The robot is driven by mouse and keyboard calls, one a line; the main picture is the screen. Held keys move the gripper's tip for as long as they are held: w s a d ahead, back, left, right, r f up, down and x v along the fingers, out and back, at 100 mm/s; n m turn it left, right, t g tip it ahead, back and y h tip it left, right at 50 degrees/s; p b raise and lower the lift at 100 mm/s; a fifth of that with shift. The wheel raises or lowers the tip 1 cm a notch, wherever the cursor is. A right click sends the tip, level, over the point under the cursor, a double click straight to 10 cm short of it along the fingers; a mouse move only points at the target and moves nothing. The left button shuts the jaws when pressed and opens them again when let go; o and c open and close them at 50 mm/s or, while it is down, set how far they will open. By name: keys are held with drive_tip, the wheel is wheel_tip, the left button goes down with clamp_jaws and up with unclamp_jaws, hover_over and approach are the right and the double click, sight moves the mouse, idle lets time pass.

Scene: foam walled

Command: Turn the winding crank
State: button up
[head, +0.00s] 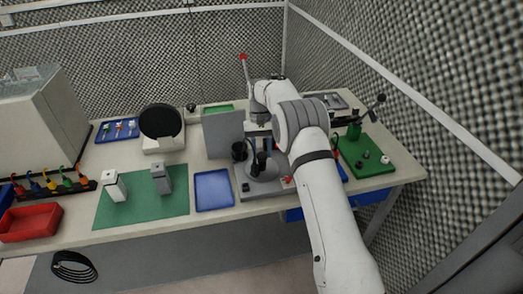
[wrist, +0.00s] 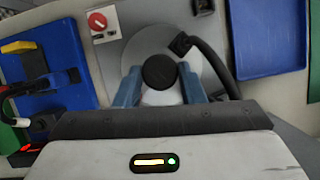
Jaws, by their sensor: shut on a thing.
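The winding crank sits on a grey machine base (head: 272,187) near the middle of the bench. In the wrist view its round grey disc (wrist: 140,48) lies under my gripper (wrist: 159,84). A black round knob (wrist: 159,71) stands between my two blue fingers, which are shut on it. A black curved arm (wrist: 210,60) runs from the disc's right side toward my gripper body; its near end is hidden. In the head view, black upright parts show on the machine, and my arm covers much of its right side and the gripper.
A red knob switch (wrist: 97,20) is on the machine's corner. A blue tray (head: 213,190) stands left of it, and a grey panel (head: 223,134) stands behind. A green board (head: 366,158) with parts lies to the right. A green mat (head: 140,203) holds two upright blocks.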

drive_tip(key=shift+a+n+t+h, duration=0.15)
drive_tip(key=shift+n+h, duration=0.2)
drive_tip(key=shift+n, duration=0.6)
drive_tip(key=shift+n+t+h, duration=0.15)
drive_tip(key=shift+n+h, duration=0.2)
drive_tip(key=shift+n, duration=0.6)
drive_tip(key=shift+s+a+n+t+h+b, duration=0.1)
drive_tip(key=shift+n+t+h+b, duration=0.35)
drive_tip(key=shift+n, duration=1.25)
drive_tip(key=shift+s+a+n+t+h+b, duration=0.15)
drive_tip(key=shift+n+t+h, duration=0.15)
drive_tip(key=shift+n, duration=0.65)
drive_tip(key=shift+d+n+t+h+b, duration=0.15)
drive_tip(key=shift+n+t, duration=0.2)
drive_tip(key=shift+n, duration=0.6)
drive_tip(key=shift+s+a+n+t+b, duration=0.1)
drive_tip(key=shift+n+t+b, duration=0.45)
drive_tip(key=shift+n, duration=1.35)
drive_tip(key=shift+s+n+t, duration=0.15)
drive_tip(key=shift+n+t, duration=0.55)
drive_tip(key=shift+n, duration=0.95)
drive_tip(key=shift+s+n+t, duration=0.1)
drive_tip(key=shift+n+t, duration=0.55)
drive_tip(key=shift+n, duration=1)
drive_tip(key=shift+s+n+t+y+p, duration=0.1)
drive_tip(key=shift+n+t+y+p, duration=0.35)
drive_tip(key=shift+n, duration=1.45)
drive_tip(key=shift+d+n+t+y+p, duration=0.2)
drive_tip(key=shift+n+t+y+p, duration=0.2)
drive_tip(key=shift+n, duration=0.8)
